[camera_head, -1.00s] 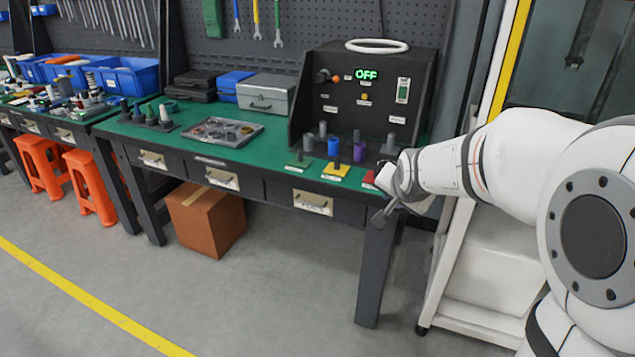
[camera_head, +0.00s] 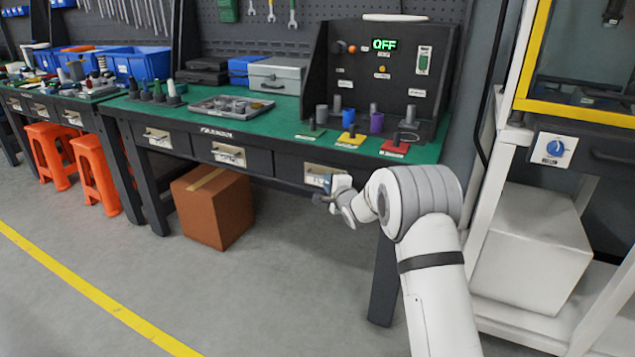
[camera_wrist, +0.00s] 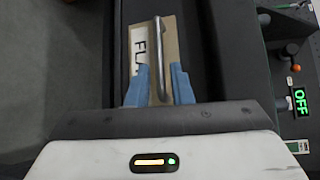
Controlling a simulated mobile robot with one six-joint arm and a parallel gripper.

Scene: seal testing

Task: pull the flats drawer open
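The flats drawer (camera_head: 288,170) is the right-hand dark drawer under the green bench top, and it is closed. Its pale label plate, with the letters "FL" visible, and its metal bar handle (camera_wrist: 157,45) show in the wrist view. My gripper (camera_wrist: 160,66) is open, with one blue finger on each side of the handle's near part. The handle lies between the fingers, with gaps visible on both sides. In the head view my gripper (camera_head: 327,187) is at the drawer front and partly covers the label plate, so the handle is mostly hidden there.
Two more drawers, a middle one (camera_head: 228,153) and a left one (camera_head: 157,138), are closed. A cardboard box (camera_head: 212,208) stands under the bench. The tester panel (camera_head: 392,68) reads OFF. The floor in front is clear.

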